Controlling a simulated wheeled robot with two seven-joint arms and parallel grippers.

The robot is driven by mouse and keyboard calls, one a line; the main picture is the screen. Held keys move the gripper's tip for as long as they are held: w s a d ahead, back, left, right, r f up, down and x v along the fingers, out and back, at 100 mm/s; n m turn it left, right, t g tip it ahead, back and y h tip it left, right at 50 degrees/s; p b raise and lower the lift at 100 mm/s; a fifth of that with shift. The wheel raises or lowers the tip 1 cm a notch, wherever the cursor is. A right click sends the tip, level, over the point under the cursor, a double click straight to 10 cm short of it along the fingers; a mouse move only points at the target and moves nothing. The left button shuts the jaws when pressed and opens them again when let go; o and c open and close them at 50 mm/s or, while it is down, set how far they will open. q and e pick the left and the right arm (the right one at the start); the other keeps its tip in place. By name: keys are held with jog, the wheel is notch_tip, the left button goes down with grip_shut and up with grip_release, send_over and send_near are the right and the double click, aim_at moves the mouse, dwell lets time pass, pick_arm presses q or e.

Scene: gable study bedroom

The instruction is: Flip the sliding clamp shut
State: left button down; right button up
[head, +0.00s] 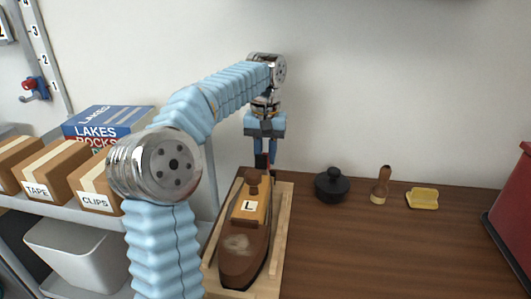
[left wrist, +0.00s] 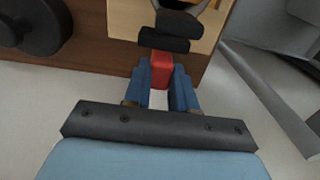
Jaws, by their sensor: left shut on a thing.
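A red handle (left wrist: 161,72) with dark parts beside it sits at the far end of a pale wooden cradle (head: 280,236); it looks like the clamp's lever. My left gripper (head: 265,158) reaches down over the cradle's far end, with its blue fingers on either side of the red handle. In the left wrist view, my left gripper (left wrist: 162,84) is shut on this handle, close to black pads (left wrist: 163,40). The rest of the clamp is mostly hidden by the gripper. A brown boat-shaped model (head: 240,252) labelled L lies in the cradle. My right gripper is not in view.
A red box (head: 515,215) is at the right edge. Shelves with cartons (head: 54,170) are left. The desk's right middle is clear.

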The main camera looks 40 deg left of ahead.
pick_arm(q)
jog(key=shift+s+d+b, duration=0.2)
jog(key=shift+s+d, duration=0.1)
jog(key=shift+s, duration=0.25)
jog(key=shift+s+d+b, duration=0.2)
jog(key=shift+s+d, duration=0.1)
jog(key=shift+s, duration=0.25)
jog(key=c, duration=0.9)
grip_release()
jog(key=shift+s, duration=0.1)
jog(key=shift+r, duration=0.1)
notch_tip(320, 180, up, 14)
jog(key=p, duration=0.5)
jog(key=shift+f, duration=0.2)
